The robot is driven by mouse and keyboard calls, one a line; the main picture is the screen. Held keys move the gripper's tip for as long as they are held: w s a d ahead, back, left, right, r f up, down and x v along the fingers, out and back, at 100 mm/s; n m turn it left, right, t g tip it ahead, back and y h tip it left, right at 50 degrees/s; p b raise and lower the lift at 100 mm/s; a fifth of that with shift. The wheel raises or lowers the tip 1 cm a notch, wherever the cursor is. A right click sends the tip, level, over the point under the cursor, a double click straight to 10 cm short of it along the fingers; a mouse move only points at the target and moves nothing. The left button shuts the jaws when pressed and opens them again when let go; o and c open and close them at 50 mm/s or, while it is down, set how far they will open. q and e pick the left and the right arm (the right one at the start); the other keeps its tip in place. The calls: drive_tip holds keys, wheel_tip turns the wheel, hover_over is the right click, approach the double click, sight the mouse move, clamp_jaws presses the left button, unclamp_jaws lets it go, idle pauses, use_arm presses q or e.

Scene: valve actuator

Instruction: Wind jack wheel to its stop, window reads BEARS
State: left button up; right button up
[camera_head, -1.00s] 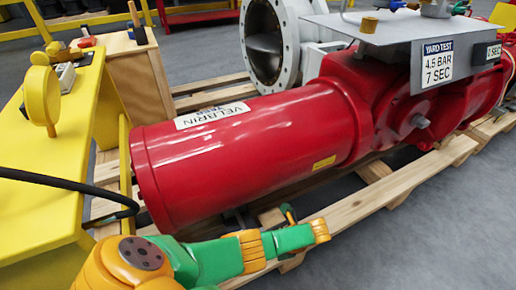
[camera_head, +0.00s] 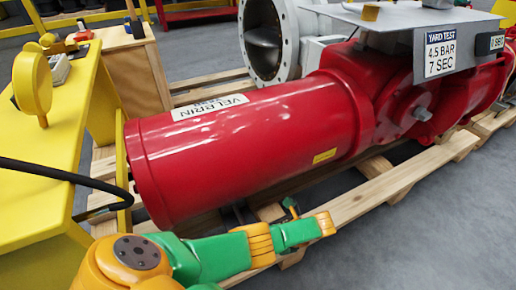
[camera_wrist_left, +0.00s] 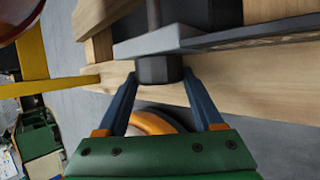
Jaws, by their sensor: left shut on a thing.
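A large red actuator cylinder (camera_head: 240,150) lies across the head view. My left arm comes in below it, and its gripper is mostly hidden there. In the left wrist view, the two blue fingers of my left gripper (camera_wrist_left: 160,76) are on either side of a dark hexagonal piece (camera_wrist_left: 158,70) under a grey plate (camera_wrist_left: 190,42), and are shut on it. A dark rod rises above that piece. A curved orange part with white (camera_wrist_left: 155,120) shows between the fingers; I cannot tell whether it is a wheel rim. No window reading BEARS is legible. My right gripper is out of view.
Wooden pallet beams (camera_head: 400,178) run under the actuator. A yellow stand (camera_head: 35,190) with a black hose is at left. A white flanged valve (camera_head: 285,45) stands behind. A sign (camera_head: 445,52) reads 4.5 BAR 7 SEC. The grey floor at right is clear.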

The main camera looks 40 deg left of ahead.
use_arm(q)
drive_tip(key=o, duration=1.4)
drive_tip(key=shift+c, duration=0.2)
